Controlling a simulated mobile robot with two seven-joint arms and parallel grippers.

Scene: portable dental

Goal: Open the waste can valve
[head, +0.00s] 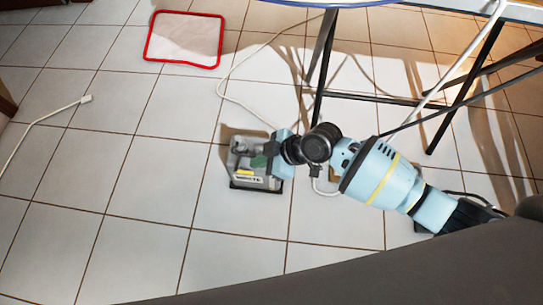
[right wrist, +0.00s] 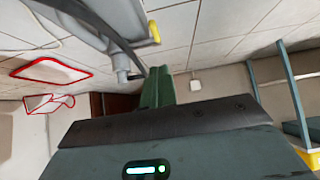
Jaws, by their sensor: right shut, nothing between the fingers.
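A grey box-like unit (head: 244,183), which I take to be the waste can unit, sits on the tiled floor in the head view. It has a yellow label on its near side. My right gripper (head: 259,161) is over its right part, with its fingers shut and empty. In the right wrist view the closed green fingers (right wrist: 158,88) point ahead. Grey piping (right wrist: 112,32) with a yellow end piece (right wrist: 154,32) runs above and left of them. I cannot tell which part is the valve, or whether the fingers touch it. My left gripper is not in view.
A table with crossed dark metal legs (head: 465,90) stands at upper right. A pale cable (head: 225,85) runs from the unit towards it, and another cable with a plug (head: 85,99) lies at left. A red-edged mat (head: 151,40) lies at the back. Floor at left is mostly clear.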

